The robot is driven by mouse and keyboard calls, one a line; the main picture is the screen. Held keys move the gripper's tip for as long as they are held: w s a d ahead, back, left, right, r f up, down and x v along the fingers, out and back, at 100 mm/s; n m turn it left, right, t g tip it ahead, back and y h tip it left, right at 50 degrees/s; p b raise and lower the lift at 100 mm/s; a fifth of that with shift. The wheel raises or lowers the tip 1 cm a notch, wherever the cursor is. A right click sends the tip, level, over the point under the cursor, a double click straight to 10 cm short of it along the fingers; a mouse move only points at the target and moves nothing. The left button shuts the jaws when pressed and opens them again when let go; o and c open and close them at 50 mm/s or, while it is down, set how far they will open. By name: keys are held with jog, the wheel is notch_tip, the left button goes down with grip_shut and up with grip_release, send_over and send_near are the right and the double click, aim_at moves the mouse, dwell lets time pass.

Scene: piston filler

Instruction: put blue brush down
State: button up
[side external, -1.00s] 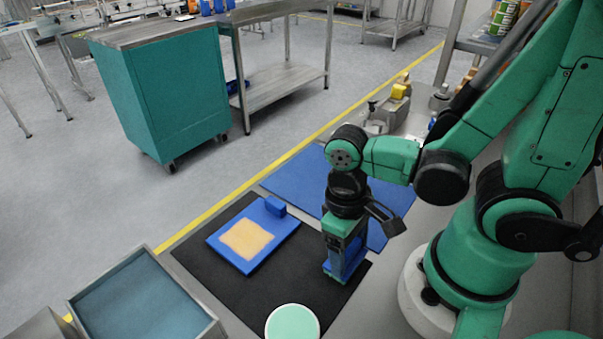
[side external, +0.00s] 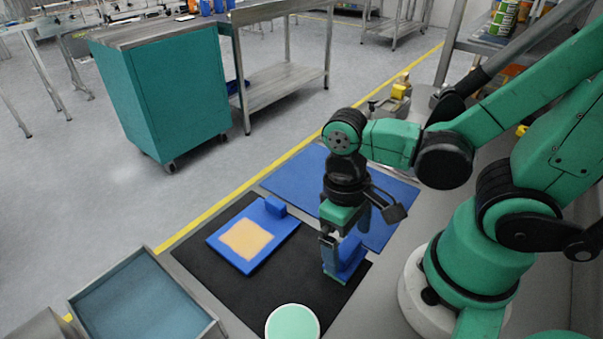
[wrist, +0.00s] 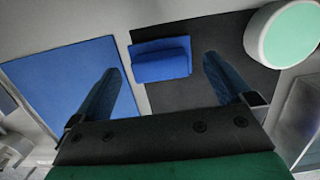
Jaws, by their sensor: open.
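The blue brush (side external: 347,256) stands on the right part of the black mat (side external: 230,291), partly hidden by my gripper in the side view. In the wrist view the brush (wrist: 161,60) lies between and ahead of my fingertips, with a gap on each side. My gripper (wrist: 161,72) is open and empty. It also shows in the side view (side external: 335,253), pointing down at the brush. How far it is above the brush is hard to tell.
A blue board with a tan patch (side external: 247,238) and a blue block lies on the black mat. A round green-topped container (side external: 292,322) stands at the front edge. A blue mat (side external: 300,179) lies behind. A metal bin (side external: 140,300) is at front left.

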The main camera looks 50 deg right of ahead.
notch_tip(320, 180, up, 10)
jog(key=w, duration=0.1)
jog(key=w+d+t, duration=0.4)
jog(key=w+t, duration=0.5)
jog(key=shift+w+f, duration=0.35)
jog(key=shift+f, duration=0.05)
jog(key=shift+d, duration=0.1)
dwell(0.5)
jog(key=g, duration=0.9)
send_over(348, 247)
jog(key=f, duration=0.6)
jog(key=shift+w, duration=0.35)
jog(key=shift+s+f, duration=0.2)
jog(key=shift+f, duration=1.15)
jog(key=shift+s+f, duration=0.15)
jog(key=shift+f, duration=1.15)
